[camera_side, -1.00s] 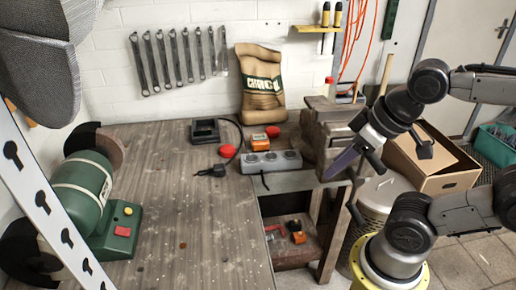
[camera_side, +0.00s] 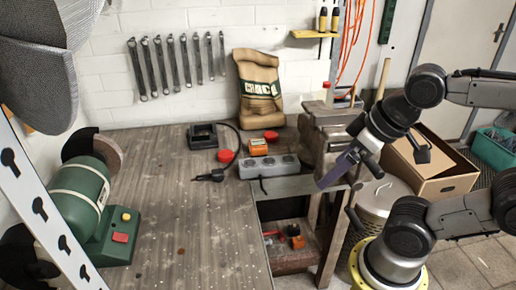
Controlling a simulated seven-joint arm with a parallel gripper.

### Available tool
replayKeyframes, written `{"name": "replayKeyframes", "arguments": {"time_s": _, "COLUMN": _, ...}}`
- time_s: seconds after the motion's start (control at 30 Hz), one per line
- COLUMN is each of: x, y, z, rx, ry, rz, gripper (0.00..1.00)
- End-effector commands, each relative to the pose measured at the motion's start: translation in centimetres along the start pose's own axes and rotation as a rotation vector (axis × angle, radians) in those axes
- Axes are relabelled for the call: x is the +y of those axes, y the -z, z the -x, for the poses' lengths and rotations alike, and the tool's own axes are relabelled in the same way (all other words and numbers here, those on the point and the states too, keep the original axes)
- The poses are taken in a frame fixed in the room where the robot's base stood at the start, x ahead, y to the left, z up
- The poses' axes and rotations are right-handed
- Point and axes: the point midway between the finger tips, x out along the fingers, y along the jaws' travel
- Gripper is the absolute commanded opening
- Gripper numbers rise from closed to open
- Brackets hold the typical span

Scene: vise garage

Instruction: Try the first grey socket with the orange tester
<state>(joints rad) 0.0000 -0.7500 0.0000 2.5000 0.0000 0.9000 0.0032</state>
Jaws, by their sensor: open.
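A grey socket strip (camera_side: 269,166) with several round sockets lies at the right part of the bench, near its front right edge. An orange tester (camera_side: 258,147) stands just behind the strip, apart from my gripper. My gripper (camera_side: 325,183) is open and empty. It hangs to the right of the strip, in front of the vise, pointing down and left. Its fingertips are small in this view.
A vise (camera_side: 328,130) stands behind my gripper. Red caps (camera_side: 226,156), a black plug (camera_side: 211,176) with cable and a black charger (camera_side: 203,136) lie near the strip. A charcoal bag (camera_side: 259,85) stands at the back. A green grinder (camera_side: 85,200) is at the left. The front bench is clear.

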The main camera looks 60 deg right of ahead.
Motion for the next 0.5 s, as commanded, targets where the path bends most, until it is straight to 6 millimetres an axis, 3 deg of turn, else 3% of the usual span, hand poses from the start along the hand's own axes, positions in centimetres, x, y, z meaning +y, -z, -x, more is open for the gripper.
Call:
{"name": "replayKeyframes", "arguments": {"time_s": 0.17, "x": 0.2, "y": 1.1, "z": 0.5, "rx": 0.034, "ry": -0.009, "rz": -0.090, "gripper": 1.00}}
{"name": "replayKeyframes", "arguments": {"time_s": 0.33, "x": 1.7, "y": 7.8, "z": 1.9, "rx": 0.112, "ry": -0.056, "rz": -0.268, "gripper": 1.00}}
{"name": "replayKeyframes", "arguments": {"time_s": 0.5, "x": 4.2, "y": 14.8, "z": 0.4, "rx": 0.126, "ry": -0.120, "rz": -0.430, "gripper": 1.00}}
